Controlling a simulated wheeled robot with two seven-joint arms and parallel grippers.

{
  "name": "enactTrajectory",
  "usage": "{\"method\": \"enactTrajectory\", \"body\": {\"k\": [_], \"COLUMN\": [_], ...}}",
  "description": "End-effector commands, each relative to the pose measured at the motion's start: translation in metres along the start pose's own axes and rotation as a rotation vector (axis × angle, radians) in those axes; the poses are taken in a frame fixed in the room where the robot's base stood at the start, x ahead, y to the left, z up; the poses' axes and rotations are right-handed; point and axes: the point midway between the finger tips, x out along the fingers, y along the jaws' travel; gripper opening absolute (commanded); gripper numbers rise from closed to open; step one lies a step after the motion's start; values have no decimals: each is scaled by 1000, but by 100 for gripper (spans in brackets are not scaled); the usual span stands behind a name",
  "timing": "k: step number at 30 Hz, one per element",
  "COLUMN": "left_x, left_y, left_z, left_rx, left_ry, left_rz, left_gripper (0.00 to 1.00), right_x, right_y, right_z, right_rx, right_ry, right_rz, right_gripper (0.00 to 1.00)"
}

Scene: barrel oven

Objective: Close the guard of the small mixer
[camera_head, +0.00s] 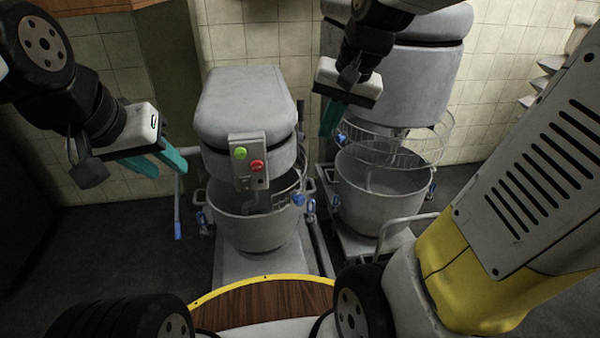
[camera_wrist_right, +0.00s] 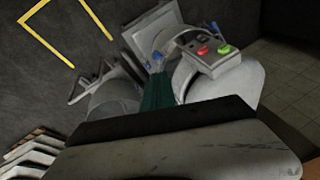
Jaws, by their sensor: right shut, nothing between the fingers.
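The small mixer (camera_head: 243,110) is the grey machine left of centre in the head view, with a green and a red button on its front. Its bowl (camera_head: 250,228) sits under the head. Its wire guard (camera_head: 290,190) shows at the right side above the bowl rim; the rest is hidden behind the head and button box. My right gripper (camera_head: 331,118) is shut and empty, up and right of the small mixer, apart from the guard. Its teal fingers (camera_wrist_right: 158,92) point towards the mixer in the right wrist view. My left gripper (camera_head: 158,163) is open and empty, left of the mixer.
A larger mixer (camera_head: 395,75) with its own wire guard and bowl (camera_head: 385,190) stands close on the right. A lever with a blue end (camera_head: 178,228) is at the small mixer's left. The tiled wall (camera_head: 260,40) is behind. Dark floor is free at left.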

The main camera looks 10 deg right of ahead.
Motion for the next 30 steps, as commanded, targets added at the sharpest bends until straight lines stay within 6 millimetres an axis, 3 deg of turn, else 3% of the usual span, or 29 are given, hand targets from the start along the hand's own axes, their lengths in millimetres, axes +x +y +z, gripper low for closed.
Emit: {"method": "enactTrajectory", "body": {"k": [8, 16, 21, 30], "left_x": [0, 0, 0, 0], "left_y": [0, 0, 0, 0], "left_z": [0, 0, 0, 0], "left_rx": [0, 0, 0, 0], "left_ry": [0, 0, 0, 0], "left_rz": [0, 0, 0, 0], "left_gripper": [36, 36, 36, 36], "right_x": [42, 129, 172, 199], "right_y": [6, 27, 39, 46], "right_z": [-56, -114, -129, -128], "right_rx": [213, 502, 618, 663], "right_ry": [-133, -290, -347, -369], "right_rz": [60, 184, 251, 279], "right_gripper": [0, 0, 0, 0]}}
